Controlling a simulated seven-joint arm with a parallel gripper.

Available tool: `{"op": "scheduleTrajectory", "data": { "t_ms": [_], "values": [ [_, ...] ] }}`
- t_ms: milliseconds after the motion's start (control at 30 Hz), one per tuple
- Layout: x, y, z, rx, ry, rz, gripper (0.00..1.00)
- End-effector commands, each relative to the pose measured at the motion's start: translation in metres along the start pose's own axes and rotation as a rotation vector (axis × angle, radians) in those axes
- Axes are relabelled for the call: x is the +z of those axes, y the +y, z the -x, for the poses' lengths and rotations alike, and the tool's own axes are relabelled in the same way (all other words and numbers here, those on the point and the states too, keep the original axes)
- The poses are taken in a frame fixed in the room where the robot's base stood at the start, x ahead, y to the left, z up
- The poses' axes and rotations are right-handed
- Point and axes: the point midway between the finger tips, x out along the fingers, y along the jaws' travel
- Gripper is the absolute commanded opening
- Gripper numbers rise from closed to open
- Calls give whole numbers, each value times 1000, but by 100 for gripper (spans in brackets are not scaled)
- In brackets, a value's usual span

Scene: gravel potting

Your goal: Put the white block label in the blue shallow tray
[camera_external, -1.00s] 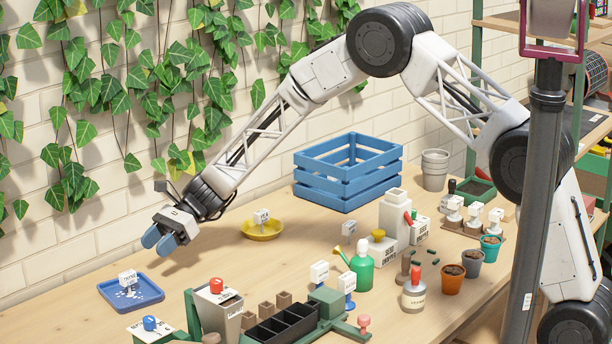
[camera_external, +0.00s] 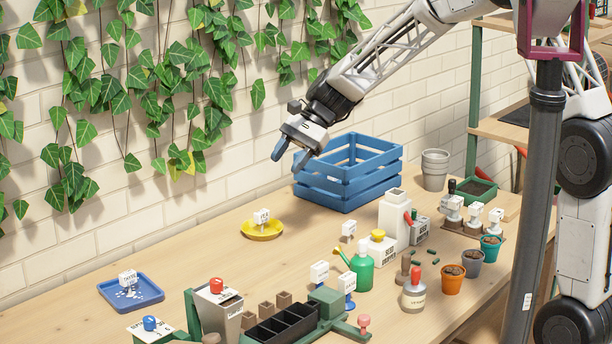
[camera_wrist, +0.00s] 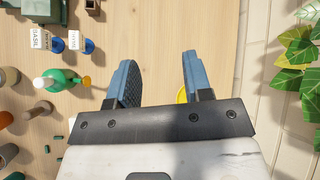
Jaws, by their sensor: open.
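The blue shallow tray (camera_external: 148,299) lies at the front left of the table. A white block label (camera_external: 128,278) stands in it among white bits. Another white block label (camera_external: 261,216) stands in the yellow saucer (camera_external: 262,233). A small white label (camera_external: 349,229) is near the middle of the table. Two more white labels (camera_external: 319,272) (camera_external: 346,282) stand on blue bases and also show in the wrist view (camera_wrist: 40,38) (camera_wrist: 74,40). My gripper (camera_external: 288,160) is open and empty, in the air above the table; its spread fingers show in the wrist view (camera_wrist: 158,70).
A blue slatted crate (camera_external: 348,188) stands at the back, close to my gripper in the picture. A green watering can (camera_external: 361,272), a white bottle (camera_external: 393,221) and several small pots crowd the right. The table between saucer and tray is clear.

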Motion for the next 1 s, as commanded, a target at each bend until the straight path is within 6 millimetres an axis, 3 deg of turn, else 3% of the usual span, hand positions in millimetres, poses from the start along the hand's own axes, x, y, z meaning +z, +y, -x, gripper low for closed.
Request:
{"op": "scheduleTrajectory", "data": {
  "t_ms": [100,400,700,1000],
  "values": [
    [2,32,42,1,65,47,46],
    [10,118,127,34,228,165,46],
    [24,213,190,95,389,266,46],
    [45,310,233,182,545,353,46]
  ]
}}
